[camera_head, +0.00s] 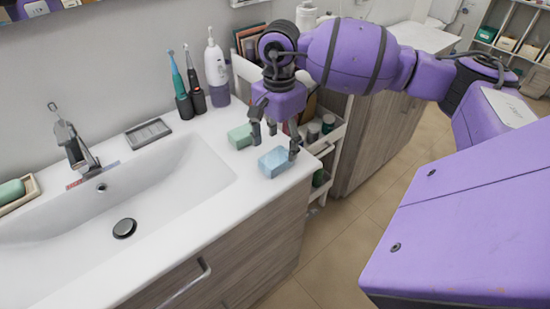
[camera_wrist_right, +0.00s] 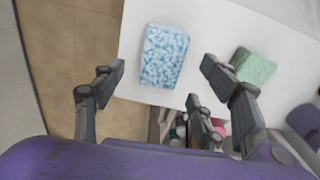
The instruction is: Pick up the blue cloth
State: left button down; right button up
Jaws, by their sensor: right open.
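The blue cloth (camera_head: 275,162) is a folded light-blue block on the white counter near its right front corner. In the right wrist view the blue cloth (camera_wrist_right: 164,57) shows a white-speckled pattern and lies ahead of the fingers. My right gripper (camera_head: 276,142) is open and empty above the counter, close to the blue cloth. In the right wrist view its fingers (camera_wrist_right: 160,85) are spread wide, with the cloth beyond and between them. I cannot tell the exact height of the fingers above it. My left gripper is not in view.
A green cloth (camera_head: 240,136) lies just behind the blue one; it also shows in the right wrist view (camera_wrist_right: 254,66). Electric toothbrushes (camera_head: 193,85) and a white oral irrigator (camera_head: 216,65) stand at the back wall. The sink basin (camera_head: 160,190) is to the left. A narrow cart (camera_head: 327,135) stands beside the counter's right edge.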

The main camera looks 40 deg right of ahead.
aim_at(276, 156)
jog(key=f, duration=0.4)
jog(key=shift+w+a+f+p, duration=0.1)
jog(key=shift+a+f+p, duration=0.2)
jog(key=shift+p, duration=0.1)
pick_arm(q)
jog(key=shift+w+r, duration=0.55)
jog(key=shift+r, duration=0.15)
pick_arm(e)
jog(key=shift+f, duration=0.2)
jog(key=c, duration=1.3)
jog(key=shift+r, duration=0.1)
jog(key=shift+r, duration=0.5)
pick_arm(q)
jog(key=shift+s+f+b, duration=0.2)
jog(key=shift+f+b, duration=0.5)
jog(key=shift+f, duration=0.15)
pick_arm(e)
jog(key=s+a+r, duration=0.3)
jog(key=r, duration=0.1)
jog(key=s+a+r, duration=0.3)
jog(key=r, duration=0.1)
jog(key=s+a+r, duration=0.3)
jog(key=a, duration=0.1)
jog(key=shift+s+r, duration=0.4)
